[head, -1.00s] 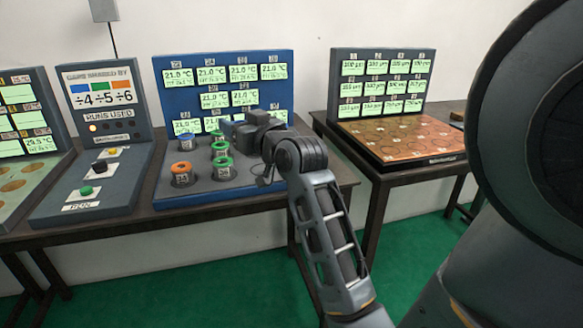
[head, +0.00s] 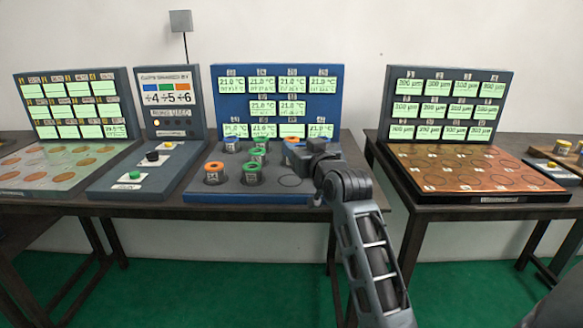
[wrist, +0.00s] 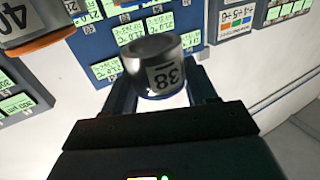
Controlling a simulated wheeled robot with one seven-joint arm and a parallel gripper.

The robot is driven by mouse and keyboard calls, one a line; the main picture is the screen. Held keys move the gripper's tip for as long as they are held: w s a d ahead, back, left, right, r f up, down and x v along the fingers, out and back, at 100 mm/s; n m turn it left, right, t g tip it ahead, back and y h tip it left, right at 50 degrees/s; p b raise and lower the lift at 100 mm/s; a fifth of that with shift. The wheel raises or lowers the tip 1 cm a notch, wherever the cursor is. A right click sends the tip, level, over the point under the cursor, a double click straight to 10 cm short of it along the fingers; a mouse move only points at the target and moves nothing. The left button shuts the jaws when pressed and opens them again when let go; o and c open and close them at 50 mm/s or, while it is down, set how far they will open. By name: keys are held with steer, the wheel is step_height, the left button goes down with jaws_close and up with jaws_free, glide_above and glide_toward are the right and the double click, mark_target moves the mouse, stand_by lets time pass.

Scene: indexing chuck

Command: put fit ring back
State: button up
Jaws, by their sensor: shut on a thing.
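My gripper (wrist: 163,88) is shut on a grey metal ring (wrist: 163,65) with a white label that reads 38 upside down; it sits between the two fingers. In the head view my gripper (head: 298,155) is over the right part of the blue-backed station's dark base (head: 275,191), just right of the standing pieces. The held ring is hard to make out there. Coloured-rim pieces stand on that base: orange (head: 214,172), green (head: 252,173) and blue-topped (head: 232,143). A piece marked 40 with an orange rim (wrist: 30,30) is close at the wrist view's top left.
An empty outlined spot (head: 290,181) lies on the base's front right. A blue display board (head: 278,75) stands behind. A button panel (head: 135,165) is to the left, and a separate table with a copper-coloured plate (head: 455,165) is to the right.

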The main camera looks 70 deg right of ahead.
steer(key=w, duration=0.1)
steer(key=w+f, duration=0.1)
steer(key=w+d, duration=0.1)
steer(key=shift+f, duration=0.35)
steer(key=shift+w+f, duration=0.1)
steer(key=shift+f, duration=2)
steer(key=shift+f, duration=0.15)
steer(key=o, duration=1.4)
